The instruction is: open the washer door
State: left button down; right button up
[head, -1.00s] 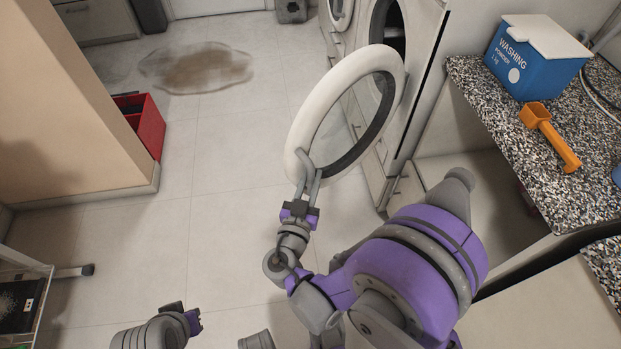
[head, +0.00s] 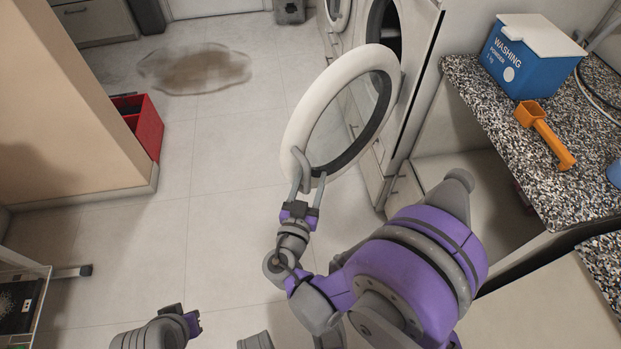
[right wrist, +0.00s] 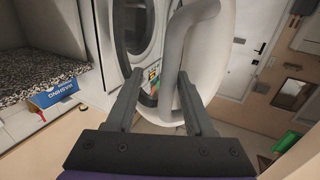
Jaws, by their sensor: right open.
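The washer door (head: 298,119) is a round white ring with a glass middle, and it stands swung out from the washer (head: 412,88). A grey handle (head: 302,168) sits at the door's lower left rim. My right gripper (head: 308,178) is open at the handle, with its fingertips on either side of it. In the right wrist view the handle (right wrist: 172,62) runs up between the two spread fingers (right wrist: 158,100). I cannot tell whether a finger touches it. Part of my left arm shows at the bottom of the head view, but its jaw state is unclear.
A counter (head: 560,190) at the right carries a blue washing powder box (head: 522,62) and an orange scoop (head: 546,136). A red bin (head: 146,128) stands by the wall corner at the left. A brown puddle (head: 195,68) lies on otherwise clear floor.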

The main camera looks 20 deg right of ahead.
jog(key=v, duration=1.1)
jog(key=shift+p, duration=0.3)
